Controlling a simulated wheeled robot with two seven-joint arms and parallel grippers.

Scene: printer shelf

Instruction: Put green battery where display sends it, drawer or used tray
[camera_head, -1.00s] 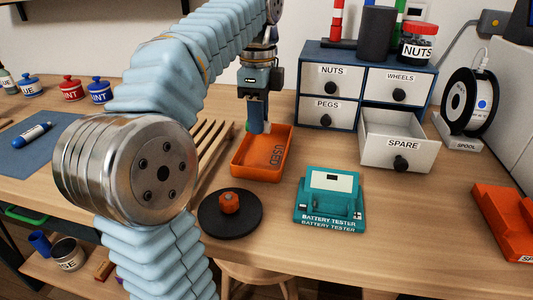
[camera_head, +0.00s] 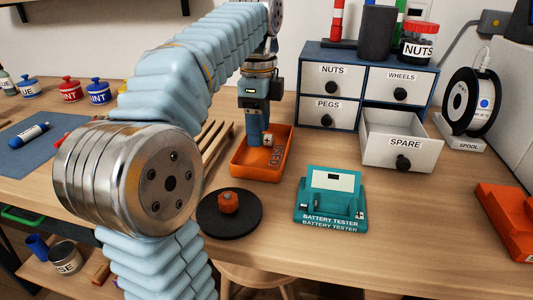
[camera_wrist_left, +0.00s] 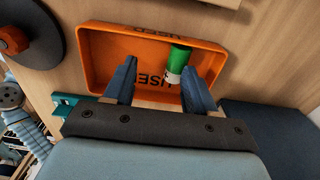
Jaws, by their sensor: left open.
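The green battery (camera_wrist_left: 178,62), with a white band, is in the orange used tray (camera_wrist_left: 97,62), between the open fingers of my left gripper (camera_wrist_left: 158,82) and nearer the right one. I cannot tell whether it rests on the tray floor. In the head view, my left gripper (camera_head: 262,138) is low over the used tray (camera_head: 247,172); the battery is mostly hidden there. The teal battery tester (camera_head: 330,208) stands to the right; its pale display (camera_head: 333,180) shows no readable text. The SPARE drawer (camera_head: 401,154) is pulled open. My right gripper is not in view.
A black disc with an orange knob (camera_head: 229,214) lies in front of the tray. A slatted wooden rack (camera_head: 213,143) is left of it. The drawer cabinet (camera_head: 365,85) stands behind, with a spool (camera_head: 470,105) to its right. Bare table lies right of the tester.

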